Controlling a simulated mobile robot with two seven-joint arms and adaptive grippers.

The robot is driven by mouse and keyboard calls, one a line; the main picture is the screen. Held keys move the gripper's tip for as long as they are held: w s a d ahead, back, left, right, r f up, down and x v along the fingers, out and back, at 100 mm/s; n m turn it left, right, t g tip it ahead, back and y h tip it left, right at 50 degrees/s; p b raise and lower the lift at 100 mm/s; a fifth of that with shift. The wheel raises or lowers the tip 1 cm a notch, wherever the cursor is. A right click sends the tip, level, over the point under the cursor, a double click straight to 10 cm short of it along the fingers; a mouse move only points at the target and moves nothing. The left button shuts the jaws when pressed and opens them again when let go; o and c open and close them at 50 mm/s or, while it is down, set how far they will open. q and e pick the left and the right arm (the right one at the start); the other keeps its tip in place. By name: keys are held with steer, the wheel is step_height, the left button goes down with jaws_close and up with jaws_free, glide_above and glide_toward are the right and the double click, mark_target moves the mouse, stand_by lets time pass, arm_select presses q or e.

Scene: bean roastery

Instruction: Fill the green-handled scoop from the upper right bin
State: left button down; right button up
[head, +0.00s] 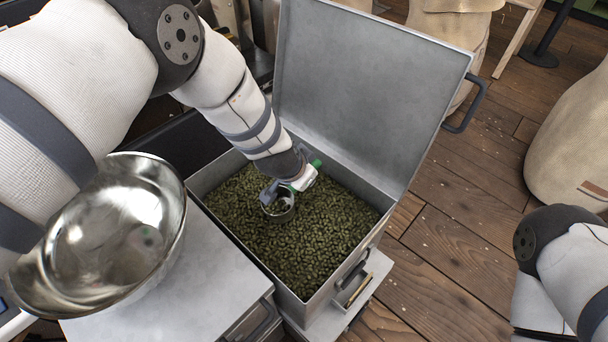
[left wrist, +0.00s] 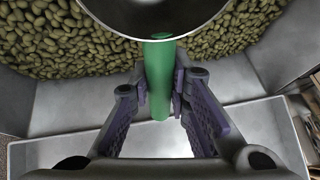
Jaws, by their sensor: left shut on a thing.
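My left gripper (head: 286,186) reaches down into the open metal bin (head: 329,297), over the green beans (head: 322,225). It is shut on the green handle (left wrist: 159,80) of the scoop, which stands out between its fingers in the left wrist view. The scoop's metal bowl (head: 279,206) is at the beans' surface in the head view; I cannot tell how deep it sits or what is in it. In the left wrist view the bowl (left wrist: 155,14) shows its dark side, with beans beyond. My right arm is at the lower right, its gripper out of frame.
The bin's lid (head: 367,88) stands raised at the back, with a dark handle (head: 466,104) at its right. A shiny metal bowl (head: 118,232) rests on a grey surface (head: 215,271) at the left. Sacks (head: 572,140) stand on the wooden floor at the right.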

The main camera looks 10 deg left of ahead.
arm_select(q)
step_height(320, 180, up, 6)
steer(key=p, duration=0.3)
steer(key=shift+f+p, duration=0.2)
steer(key=shift+p, duration=0.2)
steer(key=shift+r+p, duration=1.6)
steer(key=shift+r, duration=1.1)
arm_select(e)
steer(key=w+r+t, duration=0.1)
steer(key=w+r, duration=0.2)
steer(key=r, duration=0.3)
steer(key=shift+w, duration=0.4)
steer(key=shift+r, duration=0.1)
